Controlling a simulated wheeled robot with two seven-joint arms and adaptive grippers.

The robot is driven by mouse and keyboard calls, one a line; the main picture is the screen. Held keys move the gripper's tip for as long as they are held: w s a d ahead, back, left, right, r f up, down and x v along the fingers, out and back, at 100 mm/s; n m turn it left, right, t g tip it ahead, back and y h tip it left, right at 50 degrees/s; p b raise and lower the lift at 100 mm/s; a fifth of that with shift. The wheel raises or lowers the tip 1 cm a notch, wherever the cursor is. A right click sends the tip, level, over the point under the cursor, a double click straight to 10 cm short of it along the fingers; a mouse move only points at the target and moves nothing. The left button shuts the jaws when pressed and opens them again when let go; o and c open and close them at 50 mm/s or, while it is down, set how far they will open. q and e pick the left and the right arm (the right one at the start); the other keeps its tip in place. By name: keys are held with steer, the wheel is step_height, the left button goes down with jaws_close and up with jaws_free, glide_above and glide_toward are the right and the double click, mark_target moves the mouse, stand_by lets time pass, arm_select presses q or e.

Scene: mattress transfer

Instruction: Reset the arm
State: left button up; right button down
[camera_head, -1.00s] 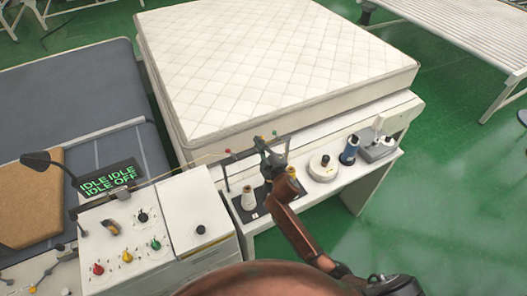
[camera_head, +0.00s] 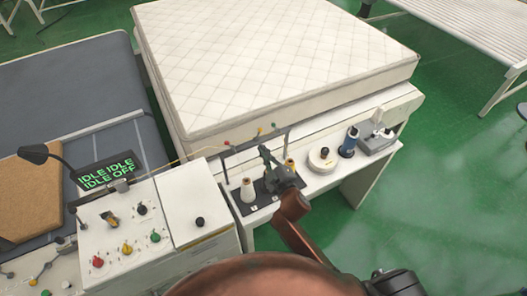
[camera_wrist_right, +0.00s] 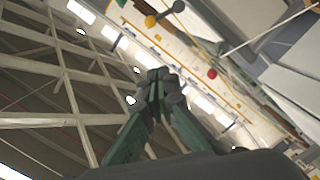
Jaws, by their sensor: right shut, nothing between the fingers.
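My right arm comes up from the bottom of the head view. Its gripper (camera_head: 264,151) is above the thread stand on the white side shelf, in front of the mattress. In the right wrist view the gripper (camera_wrist_right: 158,80) has its fingers together with nothing between them, against the roof beams. The white quilted mattress (camera_head: 265,60) lies flat on its white machine table, apart from the gripper. My left gripper is not in view.
A thread rack with a white cone (camera_head: 248,190) stands right by my right gripper. A white disc (camera_head: 322,158), a blue spool (camera_head: 348,142) and a grey device (camera_head: 376,142) sit to its right. A control box (camera_head: 128,242) with knobs is at left.

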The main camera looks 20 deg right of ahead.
steer(key=s+d+f+m+g+h, duration=0.4)
steer(key=s+d+f+m+g, duration=0.25)
steer(key=s+d+f, duration=0.6)
steer(key=s+d+f+m+g+y, duration=0.1)
steer(key=s+d+f+m+g, duration=0.2)
steer(key=s, duration=0.9)
steer(key=s+f+m+g, duration=0.2)
steer(key=s+f+g, duration=0.3)
steer(key=s, duration=0.7)
step_height(320, 180, down, 38)
steer(key=s+a+b, duration=0.1)
steer(key=s+b, duration=0.1)
steer(key=b, duration=0.6)
steer(key=s+f+g+b, duration=0.1)
steer(key=s+f+b, duration=0.2)
steer(key=s+f, duration=0.6)
steer(key=s+f+b, duration=0.4)
steer(key=s+f, duration=0.6)
steer(key=f, duration=0.5)
steer(key=shift+f+n+g+y, duration=0.3)
steer(key=shift+f+n+g, duration=0.05)
steer(key=shift+f+n, duration=0.1)
